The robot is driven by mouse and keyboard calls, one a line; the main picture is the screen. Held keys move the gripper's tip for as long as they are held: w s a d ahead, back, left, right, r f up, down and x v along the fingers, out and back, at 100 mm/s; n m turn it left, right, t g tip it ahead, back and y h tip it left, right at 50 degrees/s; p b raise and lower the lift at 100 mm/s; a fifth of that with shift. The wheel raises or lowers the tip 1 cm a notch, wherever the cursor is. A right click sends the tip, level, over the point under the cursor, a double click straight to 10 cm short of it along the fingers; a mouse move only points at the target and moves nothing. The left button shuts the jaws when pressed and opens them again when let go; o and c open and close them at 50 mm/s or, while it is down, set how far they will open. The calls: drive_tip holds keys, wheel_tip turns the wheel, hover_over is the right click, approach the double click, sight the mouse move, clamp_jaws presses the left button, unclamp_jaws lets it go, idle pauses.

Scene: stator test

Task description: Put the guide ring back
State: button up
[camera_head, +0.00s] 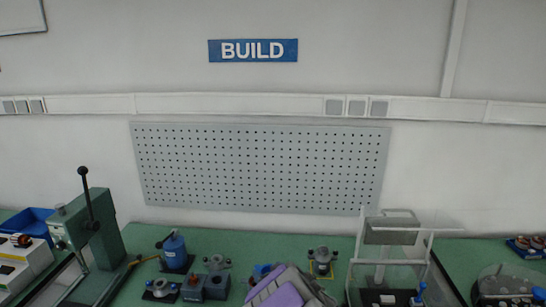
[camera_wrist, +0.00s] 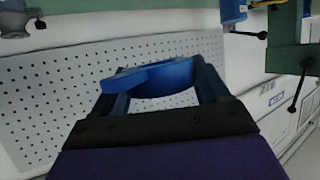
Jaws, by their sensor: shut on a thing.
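In the wrist view my gripper (camera_wrist: 162,92) is shut on a blue ring-shaped part (camera_wrist: 155,77), apparently the guide ring. It sits between the two dark fingers, with a flat tab towards the left finger. In the head view my purple and grey gripper reaches in from the bottom middle, above the green bench. A bit of blue (camera_head: 262,270) shows at its far end; most of the part is hidden there. I cannot tell from these views which place on the bench is the ring's own.
Left of my gripper stand a blue-topped device (camera_head: 174,252), a dark grey block (camera_head: 205,287) and small fixtures. A yellow-based fixture (camera_head: 321,262) stands to the right, then a clear-shielded frame (camera_head: 390,237). A green lever press (camera_head: 95,235) stands at far left. A pegboard (camera_head: 260,165) hangs behind.

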drive_tip(key=s+d+r+m+h, duration=0.1)
drive_tip(key=d+m+h, duration=0.1)
drive_tip(key=d, duration=0.5)
drive_tip(key=d+r+m+t+h, duration=0.1)
drive_tip(key=d+m+h, duration=0.2)
drive_tip(key=d, duration=0.5)
drive_tip(key=shift+s+d+r+h, duration=0.25)
drive_tip(key=shift+s+r+h, duration=0.05)
drive_tip(key=shift+s, duration=0.1)
